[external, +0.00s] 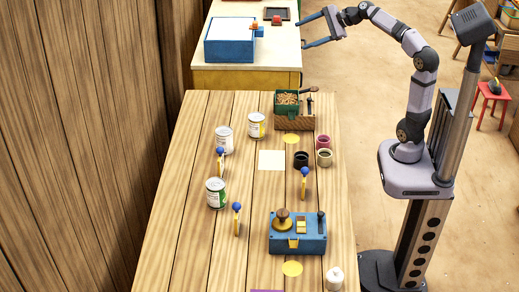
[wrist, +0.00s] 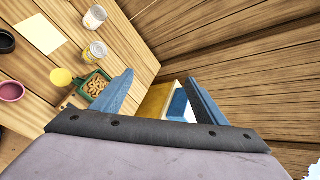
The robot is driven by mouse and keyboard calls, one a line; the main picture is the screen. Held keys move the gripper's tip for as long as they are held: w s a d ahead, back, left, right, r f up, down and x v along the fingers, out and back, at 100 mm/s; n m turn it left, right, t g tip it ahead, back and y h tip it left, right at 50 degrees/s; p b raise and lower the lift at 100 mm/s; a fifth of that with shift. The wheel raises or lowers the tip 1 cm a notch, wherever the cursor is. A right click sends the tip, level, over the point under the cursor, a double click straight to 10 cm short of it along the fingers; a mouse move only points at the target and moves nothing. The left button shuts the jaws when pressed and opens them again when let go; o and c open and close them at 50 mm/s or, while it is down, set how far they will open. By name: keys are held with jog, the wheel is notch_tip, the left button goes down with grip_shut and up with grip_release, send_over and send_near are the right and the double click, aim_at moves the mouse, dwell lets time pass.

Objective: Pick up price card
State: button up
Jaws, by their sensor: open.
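My gripper (external: 303,33) is open and empty, high at the top of the external view, near the far table and to the right of the blue box. In the wrist view its two blue fingers (wrist: 160,80) are spread apart with nothing held. No price card is plainly identifiable. A flat pale cream square (external: 271,160) lies on the wooden table and also shows in the wrist view (wrist: 39,37); I cannot tell whether it is a card or a mat. Several thin yellow uprights with blue balls (external: 304,183) stand on the same table. My gripper is well away from these.
The wooden table (external: 190,180) bears several cans (external: 257,125), a green container of brown pieces (external: 287,104), small cups (external: 324,157) and a blue device (external: 285,245). A blue box with a white top (external: 230,50) stands on the far table. A wooden wall (external: 80,150) bounds the left.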

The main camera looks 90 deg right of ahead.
jog(key=w+f+n+h+b, duration=0.1)
jog(key=w+f+n+b, duration=0.1)
jog(key=w+f+n, duration=0.55)
jog(key=n+t+y+b, duration=0.25)
jog(key=n+t, duration=0.25)
jog(key=n, duration=1.5)
send_over(222, 154)
jog(key=s, duration=0.3)
notch_tip(222, 154, down, 18)
jog(key=shift+y, duration=0.45)
jog(key=f, duration=0.8)
jog(key=shift+w+d+p, duration=0.15)
jog(key=shift+d+p, duration=0.1)
jog(key=shift+p, duration=0.05)
jog(key=shift+w, duration=0.7)
jog(key=shift+w+f+p, duration=0.15)
jog(key=shift+w+p, duration=0.05)
jog(key=shift+w, duration=0.75)
jog(key=shift+w+f+p, duration=0.2)
jog(key=shift+w, duration=0.75)
jog(key=shift+w+f+p, duration=0.15)
jog(key=shift+w+p, duration=0.05)
jog(key=shift+w, duration=0.75)
